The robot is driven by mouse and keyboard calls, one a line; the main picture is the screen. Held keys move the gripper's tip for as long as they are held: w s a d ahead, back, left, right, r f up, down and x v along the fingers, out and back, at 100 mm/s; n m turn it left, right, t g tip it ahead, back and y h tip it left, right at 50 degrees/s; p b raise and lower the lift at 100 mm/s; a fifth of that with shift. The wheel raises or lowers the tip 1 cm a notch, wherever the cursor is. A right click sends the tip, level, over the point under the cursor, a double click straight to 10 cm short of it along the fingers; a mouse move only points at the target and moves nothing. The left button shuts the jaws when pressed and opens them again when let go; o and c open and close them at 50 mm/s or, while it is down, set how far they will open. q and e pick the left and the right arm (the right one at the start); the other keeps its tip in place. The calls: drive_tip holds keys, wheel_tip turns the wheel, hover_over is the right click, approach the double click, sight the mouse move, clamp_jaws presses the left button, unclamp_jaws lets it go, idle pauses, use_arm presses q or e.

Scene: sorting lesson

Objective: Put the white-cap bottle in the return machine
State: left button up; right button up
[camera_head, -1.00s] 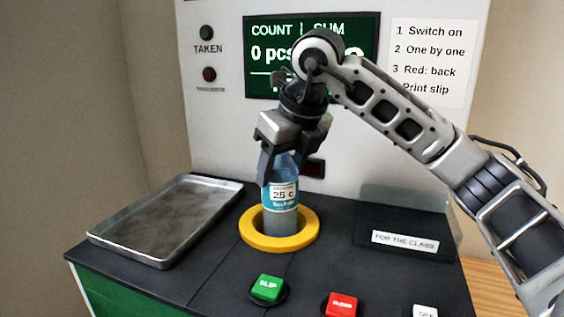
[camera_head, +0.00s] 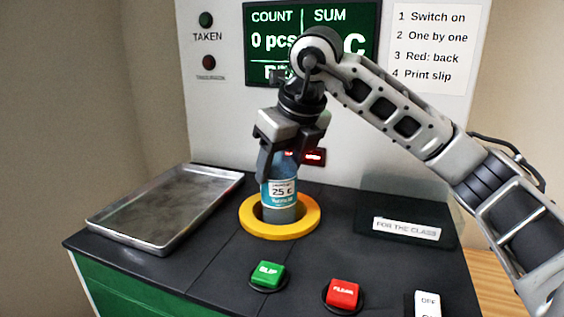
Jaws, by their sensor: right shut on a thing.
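My right gripper (camera_head: 280,165) is shut on the top of a blue bottle (camera_head: 281,193) with a "25 C" label. The bottle is upright over the yellow ring (camera_head: 250,226) of the return machine (camera_head: 222,120), with its lower end within the ring's opening. The gripper hides the bottle's cap, so I cannot tell its colour. The screen (camera_head: 270,42) reads "0 pcs", and the gripper arm covers part of it. My left gripper is not in view.
An empty metal tray (camera_head: 165,205) lies to the left. A green button (camera_head: 267,272), a red button (camera_head: 342,293) and a white switch (camera_head: 427,304) are in front. A dark tray labelled "FOR THE CLASS" (camera_head: 405,229) is at the right.

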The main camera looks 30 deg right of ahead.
drive_tip(key=o, duration=1)
drive_tip(key=shift+o, duration=0.2)
